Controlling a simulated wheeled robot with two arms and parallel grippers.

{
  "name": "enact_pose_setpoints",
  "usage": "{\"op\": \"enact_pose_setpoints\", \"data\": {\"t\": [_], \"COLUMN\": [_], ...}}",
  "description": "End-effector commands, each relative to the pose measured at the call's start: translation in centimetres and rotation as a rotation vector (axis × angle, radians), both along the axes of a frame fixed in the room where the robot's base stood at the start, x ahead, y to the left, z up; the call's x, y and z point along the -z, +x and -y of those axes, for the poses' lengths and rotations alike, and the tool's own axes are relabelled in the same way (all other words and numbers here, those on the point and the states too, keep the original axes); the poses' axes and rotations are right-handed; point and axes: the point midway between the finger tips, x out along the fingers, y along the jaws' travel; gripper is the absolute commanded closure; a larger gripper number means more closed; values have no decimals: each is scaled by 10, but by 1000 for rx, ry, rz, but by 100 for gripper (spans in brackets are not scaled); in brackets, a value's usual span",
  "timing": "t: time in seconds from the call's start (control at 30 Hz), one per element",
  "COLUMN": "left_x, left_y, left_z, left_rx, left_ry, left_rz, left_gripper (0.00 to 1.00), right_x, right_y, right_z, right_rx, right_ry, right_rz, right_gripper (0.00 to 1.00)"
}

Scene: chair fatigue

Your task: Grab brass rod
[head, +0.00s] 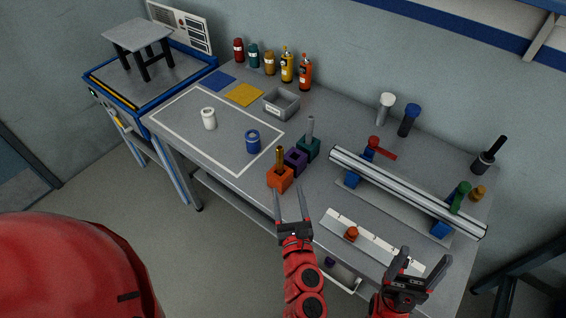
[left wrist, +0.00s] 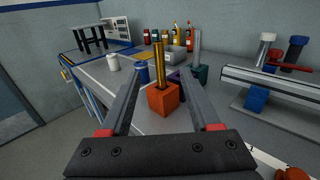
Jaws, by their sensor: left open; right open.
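The brass rod (head: 280,159) stands upright in an orange block (head: 279,180) near the front middle of the workbench. In the left wrist view the brass rod (left wrist: 160,65) rises from the orange block (left wrist: 163,99), and both show between my left fingers. My left gripper (head: 291,202) is open and empty, just in front of the orange block in the head view and apart from the rod. My right gripper (head: 424,264) is open and empty at the front right edge of the bench.
Purple (head: 295,161) and teal (head: 308,148) blocks stand close behind the orange one; a grey rod rises from the teal one. A long silver rail (head: 405,190) lies to the right. A white strip (head: 375,242) lies at the front.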

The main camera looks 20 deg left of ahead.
Motion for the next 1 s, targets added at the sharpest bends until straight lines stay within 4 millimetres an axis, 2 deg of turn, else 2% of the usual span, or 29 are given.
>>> {"op": "enact_pose_setpoints", "data": {"t": [0.03, 0.5, 0.6, 0.8, 1.0], "left_x": [-2, -3, -3, -1, 0], "left_y": [7, 76, 87, 96, 115], "left_z": [-7, -38, -42, -46, -56], "left_rx": [-9, -4, -4, -1, -3], "left_ry": [3, 6, 7, 9, 10], "left_rz": [1, -1, 1, -1, 0], "left_gripper": [37, 37, 37, 37, 37], "right_x": [-2, -24, -27, -31, -49], "right_y": [0, 0, 0, 0, 0], "right_z": [0, 0, 0, 0, 0], "right_rx": [0, 0, 0, 0, 0], "right_ry": [0, 0, 0, 0, 0], "right_rz": [0, 0, 0, 0, 0], "right_gripper": [26, 26, 26, 26, 26]}}
